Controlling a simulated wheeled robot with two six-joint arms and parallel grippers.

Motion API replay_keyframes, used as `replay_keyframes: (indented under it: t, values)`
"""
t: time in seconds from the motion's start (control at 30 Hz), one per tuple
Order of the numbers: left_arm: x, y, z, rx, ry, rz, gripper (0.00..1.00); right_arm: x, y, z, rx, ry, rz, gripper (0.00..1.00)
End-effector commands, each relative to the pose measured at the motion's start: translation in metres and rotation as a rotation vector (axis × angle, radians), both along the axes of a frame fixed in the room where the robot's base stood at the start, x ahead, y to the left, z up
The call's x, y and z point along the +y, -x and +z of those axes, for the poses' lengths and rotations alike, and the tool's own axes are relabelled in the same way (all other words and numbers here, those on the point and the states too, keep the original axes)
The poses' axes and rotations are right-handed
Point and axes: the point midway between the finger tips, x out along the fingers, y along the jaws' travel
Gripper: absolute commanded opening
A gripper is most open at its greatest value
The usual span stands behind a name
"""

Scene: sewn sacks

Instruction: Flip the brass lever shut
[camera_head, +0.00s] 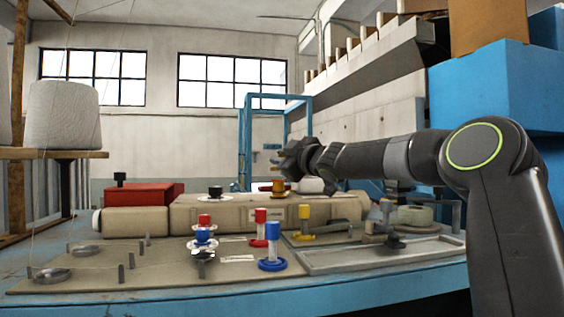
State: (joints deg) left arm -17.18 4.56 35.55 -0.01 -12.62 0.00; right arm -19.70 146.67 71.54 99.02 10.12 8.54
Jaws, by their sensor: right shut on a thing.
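The brass lever (279,187) shows as a small brass-coloured upright piece on top of the long beige sewn body (230,211), near its middle. My right gripper (284,161) reaches in from the right, just above the brass piece. It is shut on what looks like the lever's upper end, though the dark fingers hide most of the contact. The lever's exact angle is hard to tell. My left gripper is out of view.
A grey tray (380,256) lies at the right. A red box (150,194) and a thread cone (64,115) are at the left.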

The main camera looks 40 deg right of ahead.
Motion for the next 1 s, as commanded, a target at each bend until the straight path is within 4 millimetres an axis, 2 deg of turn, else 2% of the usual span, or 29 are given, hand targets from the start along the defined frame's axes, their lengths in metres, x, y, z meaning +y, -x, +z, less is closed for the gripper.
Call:
replay_keyframes:
  t: [0.37,0.6,1.0]
  values:
    - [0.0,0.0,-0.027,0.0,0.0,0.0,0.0,0.001,0.001,-0.011,-0.096,0.051,-0.002,0.0]
    - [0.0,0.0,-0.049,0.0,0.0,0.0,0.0,0.0,0.001,-0.018,-0.225,0.123,-0.006,0.0]
    - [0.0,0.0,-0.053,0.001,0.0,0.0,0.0,0.0,0.002,-0.016,-0.32,0.175,-0.009,0.0]
